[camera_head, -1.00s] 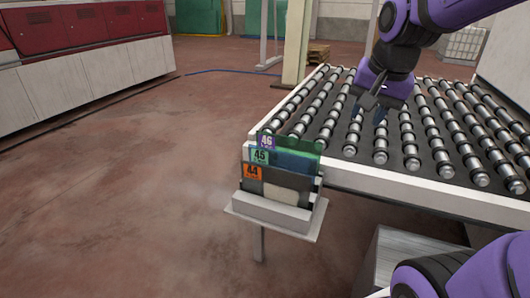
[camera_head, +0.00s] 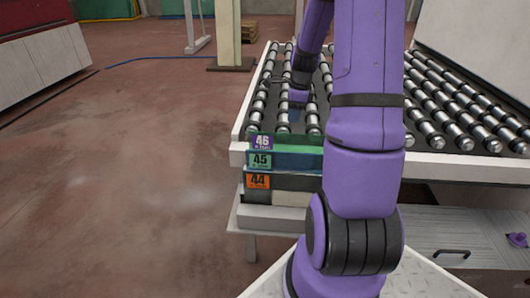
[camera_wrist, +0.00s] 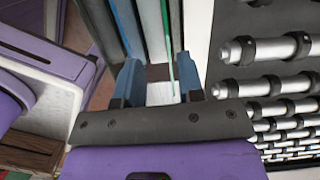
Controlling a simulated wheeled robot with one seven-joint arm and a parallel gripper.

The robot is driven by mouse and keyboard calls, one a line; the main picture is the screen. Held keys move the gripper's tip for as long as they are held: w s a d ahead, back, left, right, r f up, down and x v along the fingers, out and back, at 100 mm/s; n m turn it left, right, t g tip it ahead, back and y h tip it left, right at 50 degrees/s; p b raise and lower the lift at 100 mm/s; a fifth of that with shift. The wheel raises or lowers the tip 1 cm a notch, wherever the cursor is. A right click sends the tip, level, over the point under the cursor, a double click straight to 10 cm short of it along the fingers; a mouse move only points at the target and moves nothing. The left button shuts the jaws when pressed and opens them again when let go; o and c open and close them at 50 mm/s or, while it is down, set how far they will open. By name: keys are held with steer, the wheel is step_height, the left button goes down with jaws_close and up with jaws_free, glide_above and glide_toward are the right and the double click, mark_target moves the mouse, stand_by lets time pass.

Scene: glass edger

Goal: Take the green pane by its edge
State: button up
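The green pane (camera_head: 308,140) stands upright at the back of a small rack, behind its purple 46 tag. In the wrist view its thin green edge (camera_wrist: 167,42) runs between my two fingers, closer to the right one. My gripper (camera_wrist: 160,70) is open, with a gap between the blue fingers and nothing clamped. In the head view my gripper (camera_head: 288,117) is over the near end of the rollers, just behind the panes, and its fingertips are hard to make out. A blue pane (camera_head: 298,161) with a green 45 tag stands in front; its edge (camera_wrist: 122,22) lines up with my left finger.
A dark pane (camera_head: 296,182) with an orange 44 tag stands frontmost in the rack (camera_head: 268,213). The roller table (camera_head: 437,166) lies right behind the rack. My arm hides the rack's right side. Open floor lies to the left.

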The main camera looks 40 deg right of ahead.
mark_target(287, 139)
steer(key=shift+w+a+f, duration=0.1)
steer(key=shift+w+f, duration=0.2)
steer(key=shift+f, duration=1.6)
steer(key=shift+w+a+f, duration=0.1)
steer(key=shift+w+f, duration=0.15)
steer(key=shift+f, duration=1.6)
steer(key=shift+w+f, duration=0.3)
steer(key=shift+f, duration=1.6)
jaws_close()
